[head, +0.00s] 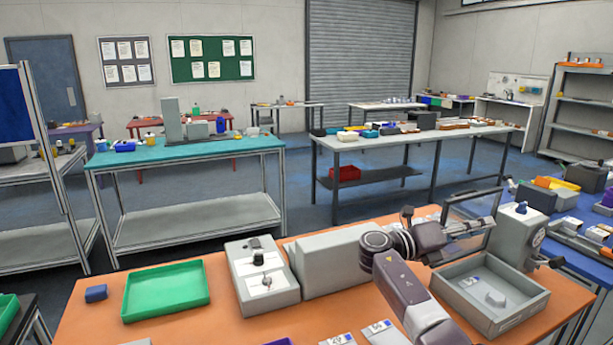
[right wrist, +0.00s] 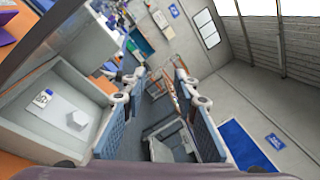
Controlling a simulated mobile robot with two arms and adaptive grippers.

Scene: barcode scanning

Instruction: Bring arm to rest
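My right arm comes in from the bottom of the head view and bends to the right. My right gripper (head: 476,236) is raised above the orange-topped table (head: 225,318), behind the far rim of a grey tray (head: 535,302). In the right wrist view the two fingers of my right gripper (right wrist: 160,92) stand apart with nothing held between them. The grey tray also shows at the left of that view (right wrist: 30,128), with a small pale block (right wrist: 77,120) and a labelled card inside. My left gripper is not in view.
A green tray (head: 166,290), a small blue block (head: 96,293) and a grey box with a black knob (head: 263,282) sit on the orange table. A larger grey box (head: 335,262) stands beside it. A grey upright device (head: 514,236) stands close to my right gripper.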

